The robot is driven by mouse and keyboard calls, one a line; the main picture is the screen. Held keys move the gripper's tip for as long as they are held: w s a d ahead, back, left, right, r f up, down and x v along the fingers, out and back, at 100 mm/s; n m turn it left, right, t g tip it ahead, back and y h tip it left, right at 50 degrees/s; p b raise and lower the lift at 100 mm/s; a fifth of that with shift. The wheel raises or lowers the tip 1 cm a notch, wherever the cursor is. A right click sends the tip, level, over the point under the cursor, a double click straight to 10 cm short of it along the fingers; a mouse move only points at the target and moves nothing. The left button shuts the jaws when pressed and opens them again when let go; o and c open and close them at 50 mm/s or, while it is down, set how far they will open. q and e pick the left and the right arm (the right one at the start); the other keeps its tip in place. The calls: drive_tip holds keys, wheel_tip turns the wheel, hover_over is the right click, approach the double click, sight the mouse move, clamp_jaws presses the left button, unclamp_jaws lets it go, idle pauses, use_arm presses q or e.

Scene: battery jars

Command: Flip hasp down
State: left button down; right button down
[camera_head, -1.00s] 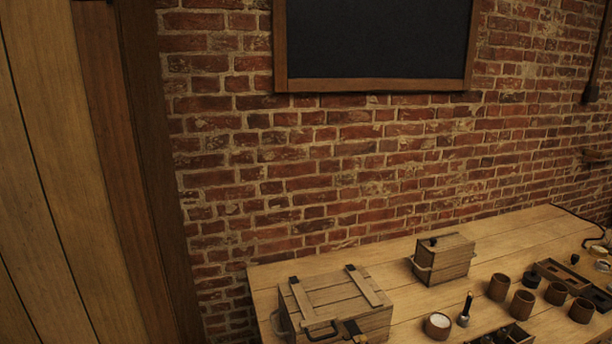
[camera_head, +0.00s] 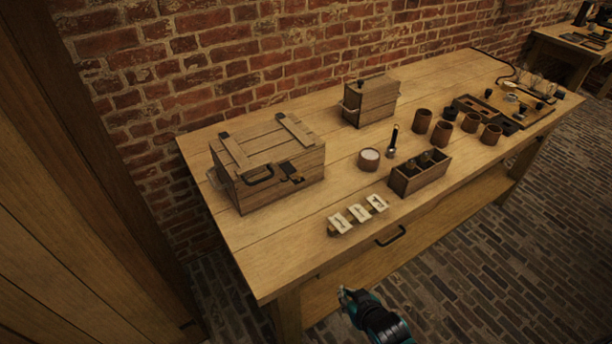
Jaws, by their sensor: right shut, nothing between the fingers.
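A wooden chest (camera_head: 266,166) with a closed plank lid stands on the left part of the workbench (camera_head: 290,255). A dark handle (camera_head: 258,175) shows at the lid's front edge. The dark hasp (camera_head: 290,170) sits right of the handle at the top front edge; it looks raised, but it is too small to be sure. My right gripper (camera_head: 344,296) is shut and empty, low in the view in front of the bench's front edge, well apart from the chest. My left gripper is not in view.
A small box (camera_head: 370,101) stands behind. A strip with white cards (camera_head: 357,214), a divided wooden box (camera_head: 419,174), a white-topped cup (camera_head: 369,159) and several brown cups (camera_head: 422,120) stand right of the chest. The bench's front left is clear.

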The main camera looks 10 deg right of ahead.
drive_tip(key=w+r+t, duration=0.1)
drive_tip(key=r, duration=0.2)
drive_tip(key=w+r, duration=0.1)
drive_tip(key=r, duration=0.3)
drive_tip(key=w+r+t+b, duration=0.1)
drive_tip(key=r, duration=0.2)
drive_tip(key=shift+w+a+r+t, duration=0.15)
drive_tip(key=shift+w+a+t, duration=0.15)
drive_tip(key=shift+w, duration=0.05)
drive_tip(key=w+a+r+n+t+y, duration=0.1)
drive_tip(key=w+r+t+y, duration=0.3)
drive_tip(key=r, duration=0.5)
drive_tip(key=w+a+r+n+t+y, duration=0.1)
drive_tip(key=w+a+r+t+y, duration=0.1)
drive_tip(key=w+r+t, duration=0.45)
drive_tip(key=w+a+r+g+p, duration=0.2)
drive_tip(key=w+r, duration=0.3)
drive_tip(key=shift+t, duration=0.25)
drive_tip(key=shift+w+a+f, duration=0.15)
drive_tip(key=shift+w+f, duration=0.05)
drive_tip(key=shift+f, duration=0.8)
drive_tip(key=shift+w+a+f, duration=0.15)
drive_tip(key=shift+f, duration=0.85)
